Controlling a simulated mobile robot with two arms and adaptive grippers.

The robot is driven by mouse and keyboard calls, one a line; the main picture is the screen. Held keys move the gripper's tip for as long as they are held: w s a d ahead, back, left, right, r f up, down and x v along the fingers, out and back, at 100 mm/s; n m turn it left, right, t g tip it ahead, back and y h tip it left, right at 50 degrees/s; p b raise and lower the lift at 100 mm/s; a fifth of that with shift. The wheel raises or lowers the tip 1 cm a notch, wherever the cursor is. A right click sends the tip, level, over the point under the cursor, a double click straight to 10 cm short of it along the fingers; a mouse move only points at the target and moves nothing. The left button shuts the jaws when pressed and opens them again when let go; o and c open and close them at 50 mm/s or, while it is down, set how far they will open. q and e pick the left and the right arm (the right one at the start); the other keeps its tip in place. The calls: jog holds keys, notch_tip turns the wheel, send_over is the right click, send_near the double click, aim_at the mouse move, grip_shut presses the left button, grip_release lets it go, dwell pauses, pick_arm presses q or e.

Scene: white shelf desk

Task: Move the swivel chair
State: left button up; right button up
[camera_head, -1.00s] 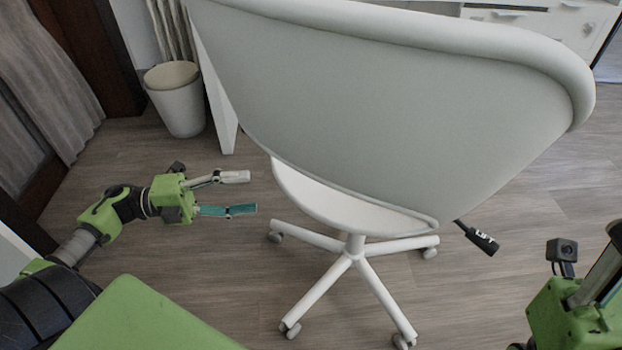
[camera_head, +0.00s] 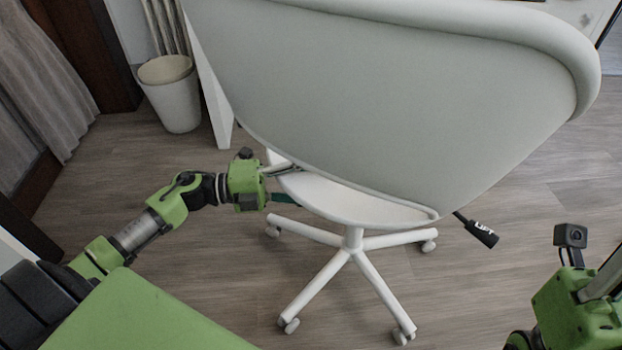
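The white swivel chair (camera_head: 400,100) stands right in front of me with its back toward me. Its seat (camera_head: 340,198) shows below the backrest, and its star base (camera_head: 353,240) rests on casters on the floor. A black lever (camera_head: 477,230) sticks out at the right. My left gripper (camera_head: 284,183) is at the left edge of the seat, one finger above the seat edge and one below it. The fingers look apart; their tips are partly hidden by the chair. My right gripper (camera_head: 613,262) is at the right edge of the picture, its fingers cut off.
A white bin (camera_head: 172,97) stands at the back left beside a white desk panel (camera_head: 208,85). A curtain (camera_head: 45,75) hangs at the far left. The wood floor (camera_head: 520,290) is clear to the right of the chair.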

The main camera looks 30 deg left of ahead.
pick_arm(q)
jog(key=shift+w+d, duration=0.1)
jog(key=shift+d, duration=0.05)
jog(key=shift+f, duration=0.1)
grip_shut()
